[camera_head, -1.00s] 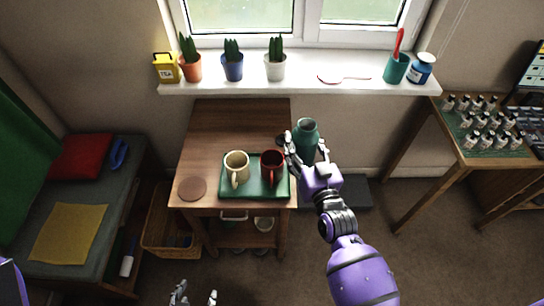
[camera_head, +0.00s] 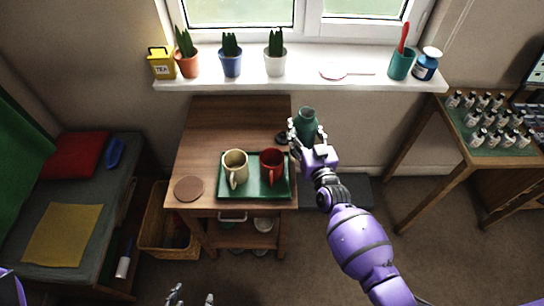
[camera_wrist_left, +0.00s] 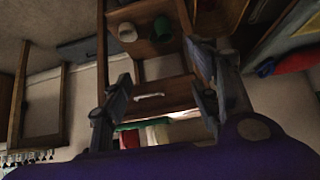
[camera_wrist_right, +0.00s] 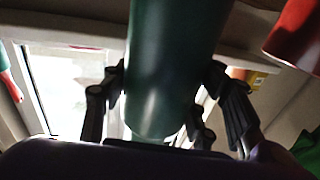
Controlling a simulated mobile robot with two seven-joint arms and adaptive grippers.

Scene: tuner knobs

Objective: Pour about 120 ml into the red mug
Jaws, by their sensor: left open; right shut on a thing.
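The red mug (camera_head: 272,166) stands on a green tray (camera_head: 252,191) on the wooden table, to the right of a cream mug (camera_head: 235,167). My right gripper (camera_head: 304,142) is shut on a dark green flask (camera_head: 307,124), just right of the table's edge and beyond the red mug. The flask looks close to upright, and its mouth faces up. In the right wrist view the flask (camera_wrist_right: 170,65) fills the middle, between the fingers. My left gripper (camera_head: 192,297) is open and empty at the bottom of the head view; its fingers also show in the left wrist view (camera_wrist_left: 160,95).
A brown coaster (camera_head: 188,188) lies at the table's front left, and a small dark round thing (camera_head: 282,138) lies near the flask. The table's back left is bare. Potted plants (camera_head: 231,55) stand on the windowsill. A bottle table (camera_head: 490,150) stands at the right.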

